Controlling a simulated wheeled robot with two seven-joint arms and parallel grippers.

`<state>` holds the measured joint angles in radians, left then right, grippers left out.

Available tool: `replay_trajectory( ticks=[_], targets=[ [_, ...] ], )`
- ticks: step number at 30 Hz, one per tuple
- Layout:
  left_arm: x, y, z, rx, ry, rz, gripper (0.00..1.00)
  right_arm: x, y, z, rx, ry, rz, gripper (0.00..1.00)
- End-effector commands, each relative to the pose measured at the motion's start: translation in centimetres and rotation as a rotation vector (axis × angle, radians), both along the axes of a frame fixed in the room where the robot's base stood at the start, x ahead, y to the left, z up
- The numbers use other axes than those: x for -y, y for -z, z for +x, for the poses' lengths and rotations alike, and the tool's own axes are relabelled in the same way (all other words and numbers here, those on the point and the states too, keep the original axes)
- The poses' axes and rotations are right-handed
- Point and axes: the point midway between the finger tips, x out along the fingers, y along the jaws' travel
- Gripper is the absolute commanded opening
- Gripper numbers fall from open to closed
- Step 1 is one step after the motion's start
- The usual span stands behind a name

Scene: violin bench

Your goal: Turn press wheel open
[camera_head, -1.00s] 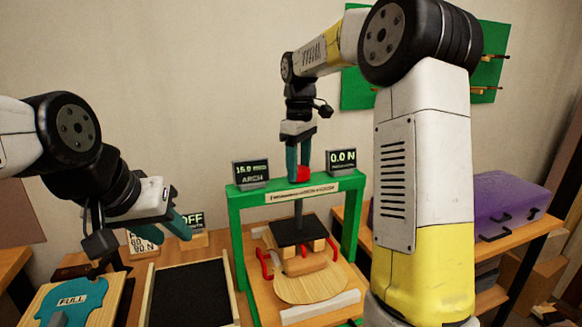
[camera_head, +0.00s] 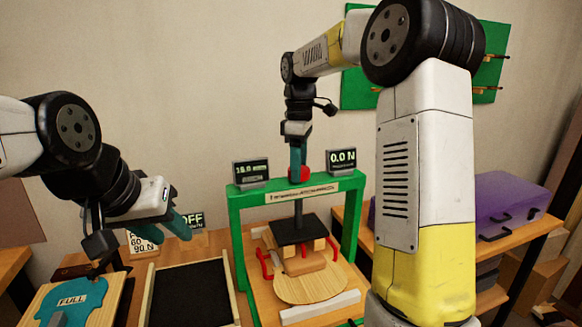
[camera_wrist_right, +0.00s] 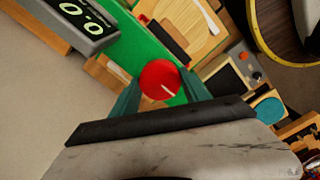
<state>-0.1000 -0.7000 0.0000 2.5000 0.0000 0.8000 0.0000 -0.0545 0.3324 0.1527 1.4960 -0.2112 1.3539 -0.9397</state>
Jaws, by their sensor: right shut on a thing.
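The green press frame (camera_head: 237,235) stands on the bench with a black plate (camera_head: 297,229) on its screw, above wooden blocks and a round-ended wooden plate (camera_head: 310,286). The red press wheel (camera_head: 305,173) sits on top of the crossbar; in the right wrist view the wheel (camera_wrist_right: 160,80) shows a pale mark line. My right gripper (camera_head: 298,170) points down on the wheel, and its teal fingers stand on either side of it, shut on it. My left gripper (camera_head: 183,222) hangs over the left of the bench; its fingers are seen edge-on and no object shows between them.
Two displays stand on the crossbar; the right one (camera_head: 341,160) reads 0.0 N. A black tray (camera_head: 188,291) and a teal template marked FULL (camera_head: 72,300) lie at the left. A purple case (camera_head: 500,207) is on the right bench.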

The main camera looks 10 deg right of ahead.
Motion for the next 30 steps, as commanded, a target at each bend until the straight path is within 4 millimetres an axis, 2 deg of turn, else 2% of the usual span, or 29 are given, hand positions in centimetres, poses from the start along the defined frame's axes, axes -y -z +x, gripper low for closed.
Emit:
replay_trajectory(
  ticks=[1, 2, 5, 14, 17, 27, 30],
  targets=[
    [0.0, 0.0, 0.0, 0.0, 0.0, 0.0, 0.36, 0.0, 0.0, 0.1, 0.002, -0.002, 0.0, 0.13],
    [0.0, 0.0, 0.0, 0.0, 0.0, 0.0, 0.36, 0.0, 0.0, 0.1, 0.002, -0.002, 0.0, 0.55],
    [0.0, 0.0, 0.0, 0.0, 0.0, 0.0, 0.36, 0.0, 0.0, 0.1, 0.002, -0.002, 0.0, 0.75],
    [0.0, 0.0, 0.0, 0.0, 0.0, 0.0, 0.36, 0.0, -0.1, 0.0, 0.001, 0.0, 0.0, 0.75],
    [0.0, 0.0, 0.0, 0.0, 0.0, 0.0, 0.36, 0.0, -0.6, 0.1, 0.002, 0.0, 0.0, 0.75],
    [0.0, 0.0, 0.0, 0.0, 0.0, 0.0, 0.36, -0.1, -6.1, 0.1, 0.004, -0.002, 0.001, 0.75],
    [0.0, 0.0, 0.0, 0.0, 0.0, 0.0, 0.36, -0.1, -7.1, 0.1, 0.002, -0.002, 0.0, 0.75]
  ],
)
